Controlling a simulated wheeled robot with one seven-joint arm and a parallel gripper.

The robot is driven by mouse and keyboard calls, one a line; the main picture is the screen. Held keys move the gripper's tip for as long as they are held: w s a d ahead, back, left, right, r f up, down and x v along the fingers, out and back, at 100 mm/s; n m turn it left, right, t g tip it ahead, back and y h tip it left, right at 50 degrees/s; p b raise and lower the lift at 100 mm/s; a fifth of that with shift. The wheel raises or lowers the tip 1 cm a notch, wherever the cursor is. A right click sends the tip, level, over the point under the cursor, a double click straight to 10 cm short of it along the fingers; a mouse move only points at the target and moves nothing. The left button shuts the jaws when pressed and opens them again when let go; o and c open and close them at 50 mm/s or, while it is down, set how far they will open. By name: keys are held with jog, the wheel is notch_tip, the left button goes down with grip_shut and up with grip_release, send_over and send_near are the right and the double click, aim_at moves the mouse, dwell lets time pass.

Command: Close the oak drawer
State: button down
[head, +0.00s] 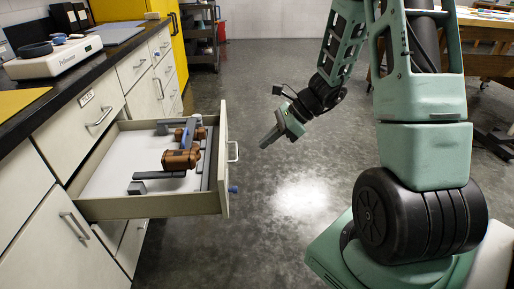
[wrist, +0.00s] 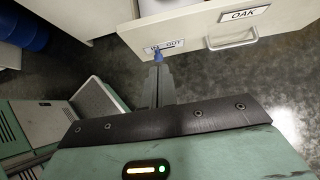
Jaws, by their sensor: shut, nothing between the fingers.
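The oak drawer (head: 150,208) is pulled well out of the cabinet on the left in the head view. Its pale front (wrist: 200,27) crosses the top of the wrist view, with a tag reading OAK (wrist: 243,14) and a metal handle (wrist: 231,40). The handle also shows in the head view (head: 234,151). My gripper (head: 265,146) is shut and empty, out in front of the drawer and to its right in the head view. Its closed fingers (wrist: 158,72) point toward the drawer front in the wrist view; I cannot tell whether they touch it.
Brown and grey parts (head: 181,159) lie in the drawer. A small blue piece (head: 233,189) is on its front, beside a second label ending in OUT (wrist: 168,46). A white scale (head: 54,60) stands on the dark counter. The floor between drawer and robot is clear.

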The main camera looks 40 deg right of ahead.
jog(key=w+a+f+b, duration=0.2)
jog(key=w+a+f, duration=0.3)
jog(key=a, duration=0.3)
jog(key=shift+f+b, duration=0.2)
jog(key=shift+b, duration=0.15)
jog(key=shift+w, duration=0.15)
